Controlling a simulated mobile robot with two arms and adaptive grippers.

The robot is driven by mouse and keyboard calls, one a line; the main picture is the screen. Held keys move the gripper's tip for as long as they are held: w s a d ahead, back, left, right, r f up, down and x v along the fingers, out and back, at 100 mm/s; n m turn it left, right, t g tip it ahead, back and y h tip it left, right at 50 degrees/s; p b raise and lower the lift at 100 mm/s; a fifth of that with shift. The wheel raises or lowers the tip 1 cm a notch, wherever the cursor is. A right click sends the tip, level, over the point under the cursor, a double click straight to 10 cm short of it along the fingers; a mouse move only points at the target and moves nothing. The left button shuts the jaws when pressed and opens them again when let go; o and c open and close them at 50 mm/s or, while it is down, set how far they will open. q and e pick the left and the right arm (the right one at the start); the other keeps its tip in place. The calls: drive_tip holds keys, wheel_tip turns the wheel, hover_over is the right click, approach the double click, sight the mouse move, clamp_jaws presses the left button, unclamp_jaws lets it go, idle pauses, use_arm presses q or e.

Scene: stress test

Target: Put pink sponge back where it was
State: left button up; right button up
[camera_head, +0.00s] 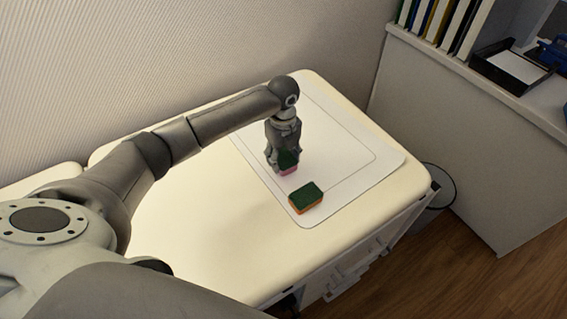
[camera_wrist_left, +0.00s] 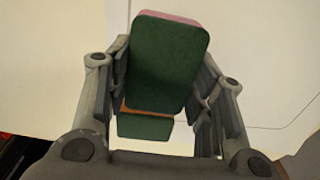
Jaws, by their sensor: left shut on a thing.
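The pink sponge (camera_head: 290,163) has a dark green top and is held in my left gripper (camera_head: 279,165) over the white mat. In the left wrist view the pink sponge (camera_wrist_left: 165,60) sits between the fingers of my left gripper (camera_wrist_left: 165,85), green face toward the camera with a pink edge at the top. I cannot tell whether it touches the mat. An orange sponge with a green top (camera_head: 306,198) lies on the mat's near corner. It also shows in the left wrist view (camera_wrist_left: 145,126), partly hidden behind the pink one. My right gripper is not in view.
The white mat (camera_head: 375,175) with a thin outlined border lies on the cream table (camera_head: 200,235). The table's left part is clear. A shelf with binders (camera_head: 440,20) and a black paper tray (camera_head: 510,65) stands at the right. A bin (camera_head: 438,185) stands beside the table.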

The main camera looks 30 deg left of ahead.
sight(283, 164)
use_arm(q)
drive_tip(key=shift+w+f, duration=0.2)
drive_tip(key=shift+f, duration=1.6)
drive_tip(key=shift+f, duration=0.15)
drive_tip(key=o, duration=0.9)
wheel_tip(283, 164, up, 12)
drive_tip(key=shift+r, duration=0.2)
